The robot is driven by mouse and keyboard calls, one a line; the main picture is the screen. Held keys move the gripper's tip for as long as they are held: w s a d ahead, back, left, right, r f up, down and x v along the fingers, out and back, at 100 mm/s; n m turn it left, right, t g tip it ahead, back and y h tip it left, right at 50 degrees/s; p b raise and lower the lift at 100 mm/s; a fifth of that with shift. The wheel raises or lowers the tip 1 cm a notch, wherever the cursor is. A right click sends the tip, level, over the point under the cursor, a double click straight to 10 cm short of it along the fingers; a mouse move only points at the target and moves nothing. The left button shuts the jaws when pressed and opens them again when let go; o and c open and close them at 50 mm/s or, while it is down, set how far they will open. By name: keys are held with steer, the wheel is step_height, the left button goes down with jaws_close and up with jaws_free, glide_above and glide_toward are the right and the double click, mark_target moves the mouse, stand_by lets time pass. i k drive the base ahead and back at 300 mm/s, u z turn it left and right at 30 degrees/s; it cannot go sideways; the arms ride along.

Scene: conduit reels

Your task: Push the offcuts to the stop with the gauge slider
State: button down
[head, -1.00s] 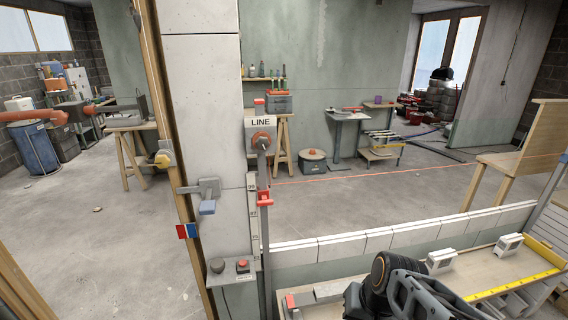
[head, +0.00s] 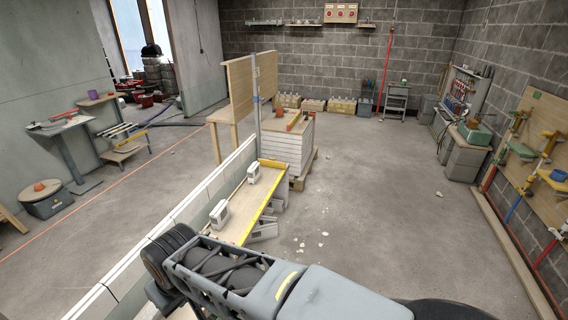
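A narrow bench top (head: 240,222) runs along the low white-capped wall, with a yellow rule strip (head: 256,212) on its right edge and a yellow bar (head: 271,163) across its far end. Two white block-shaped pieces stand apart on it, one farther (head: 254,173) and one nearer (head: 219,214). I cannot tell whether either is the gauge slider. I cannot pick out the offcuts for certain. My dark grey arm crosses the bottom of the view and hides the near end of the bench. My gripper's fingertips do not show.
Stacked white boards (head: 287,146) on a pallet and a wooden panel bench (head: 252,85) stand beyond the bench. Open concrete floor with a few white scraps (head: 301,251) lies to the right. A tool board (head: 540,165) lines the right wall. An orange line (head: 92,196) crosses the left floor.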

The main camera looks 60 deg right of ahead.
mark_target(272, 162)
steer(key=z, duration=1.75)
steer(key=k, duration=0.35)
steer(key=z, duration=1.15)
steer(key=i, duration=2.05)
steer(key=u, duration=0.4)
steer(key=i, duration=1.85)
steer(key=u, duration=1.45)
steer(key=i, duration=1.05)
steer(key=u, duration=1.5)
steer(key=i, duration=0.45)
steer(key=u, duration=0.2)
